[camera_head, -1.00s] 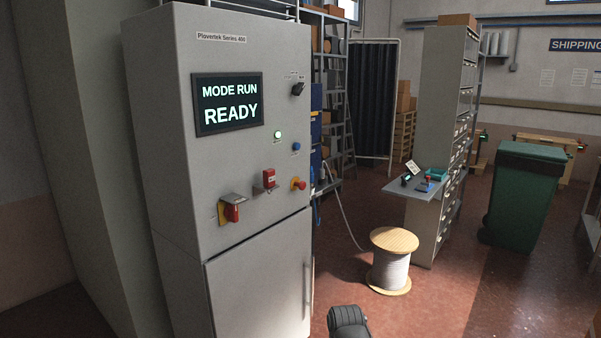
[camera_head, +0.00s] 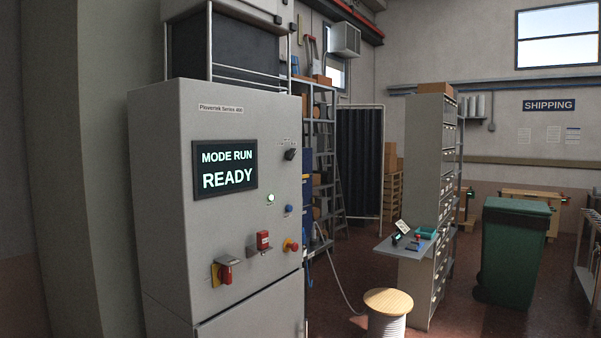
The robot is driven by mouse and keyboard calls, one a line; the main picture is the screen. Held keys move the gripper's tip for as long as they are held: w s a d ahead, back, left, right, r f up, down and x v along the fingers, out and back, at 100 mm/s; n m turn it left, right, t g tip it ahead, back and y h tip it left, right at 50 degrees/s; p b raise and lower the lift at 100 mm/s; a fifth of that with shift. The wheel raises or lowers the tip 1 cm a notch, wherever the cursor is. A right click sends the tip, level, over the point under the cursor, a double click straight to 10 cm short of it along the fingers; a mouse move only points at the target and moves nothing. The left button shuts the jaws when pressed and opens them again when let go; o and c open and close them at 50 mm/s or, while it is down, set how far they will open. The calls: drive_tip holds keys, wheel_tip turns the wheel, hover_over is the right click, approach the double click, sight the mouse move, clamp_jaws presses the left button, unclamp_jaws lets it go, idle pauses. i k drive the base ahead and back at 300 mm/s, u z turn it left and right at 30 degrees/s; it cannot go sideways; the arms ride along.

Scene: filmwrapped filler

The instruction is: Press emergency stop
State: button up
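A tall grey control cabinet (camera_head: 160,190) stands at the left, its front turned toward the right. The emergency stop, a red mushroom button on a yellow base (camera_head: 291,246), sits low near the front's right edge. A red switch (camera_head: 263,240) is to its left, and a red handle on a yellow plate (camera_head: 223,272) is further left and lower. The screen (camera_head: 225,167) reads "MODE RUN READY". My gripper is not in view.
A cable reel (camera_head: 388,302) stands on the floor right of the cabinet. Behind it is a drawer rack (camera_head: 431,160) with a small shelf (camera_head: 388,246) holding small items. A green bin (camera_head: 514,250) stands at the right. Floor shows between reel and bin.

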sight(294, 247)
drive_tip(key=z, duration=0.4)
drive_tip(key=k, duration=0.55)
drive_tip(key=z, duration=0.85)
drive_tip(key=k, duration=0.55)
drive_tip(key=z, duration=0.35)
drive_tip(key=i, duration=2.1)
drive_tip(key=u, duration=0.3)
drive_tip(key=i, duration=0.8)
drive_tip(key=u, duration=0.45)
drive_tip(key=i, duration=0.75)
drive_tip(key=u, duration=0.45)
